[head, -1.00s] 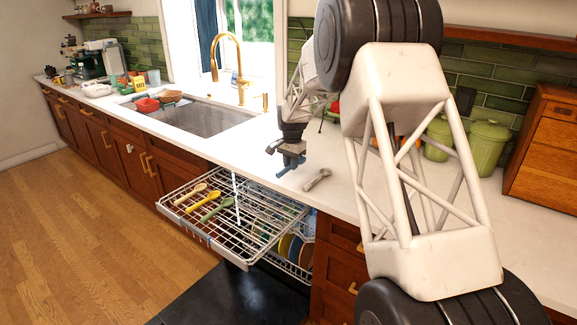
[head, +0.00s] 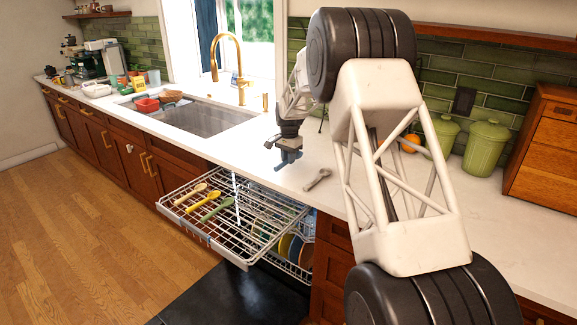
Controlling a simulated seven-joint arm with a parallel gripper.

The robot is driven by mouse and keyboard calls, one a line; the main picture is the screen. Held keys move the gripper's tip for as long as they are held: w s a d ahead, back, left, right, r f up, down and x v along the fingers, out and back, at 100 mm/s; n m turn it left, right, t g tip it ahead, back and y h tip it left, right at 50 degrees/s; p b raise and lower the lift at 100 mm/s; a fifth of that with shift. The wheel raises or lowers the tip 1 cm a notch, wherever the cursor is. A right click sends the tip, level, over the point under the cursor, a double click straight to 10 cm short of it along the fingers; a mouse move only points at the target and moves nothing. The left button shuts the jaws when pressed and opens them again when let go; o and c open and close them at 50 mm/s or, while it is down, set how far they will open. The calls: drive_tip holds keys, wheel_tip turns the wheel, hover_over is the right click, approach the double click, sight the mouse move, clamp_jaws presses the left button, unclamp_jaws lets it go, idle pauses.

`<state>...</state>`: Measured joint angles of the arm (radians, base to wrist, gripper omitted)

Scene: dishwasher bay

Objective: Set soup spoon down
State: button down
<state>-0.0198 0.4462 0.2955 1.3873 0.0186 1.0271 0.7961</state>
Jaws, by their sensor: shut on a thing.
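My gripper (head: 287,163) is over the white counter (head: 235,155), right of the sink. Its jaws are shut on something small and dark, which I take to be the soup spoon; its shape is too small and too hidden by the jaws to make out. A grey metal utensil (head: 318,179), spoon-like, lies on the counter just right of and in front of my gripper, apart from it. I cannot tell the exact height of the jaws above the counter.
The dishwasher's upper rack (head: 218,236) is pulled out below the counter edge. It holds a wooden spoon (head: 190,194), a yellow spoon (head: 204,200) and a green spoon (head: 215,210). Plates stand in the lower rack. Green canisters (head: 486,147) and a wooden cabinet (head: 543,150) are at the right.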

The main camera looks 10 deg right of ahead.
sight(288, 171)
drive_tip(key=shift+f, duration=1.7)
drive_tip(key=shift+f, duration=0.1)
drive_tip(key=c, duration=1)
unclamp_jaws()
drive_tip(key=shift+c, duration=0.2)
wheel_tip(288, 171, up, 12)
drive_tip(key=shift+d+r, duration=0.1)
drive_tip(key=shift+r, duration=0.05)
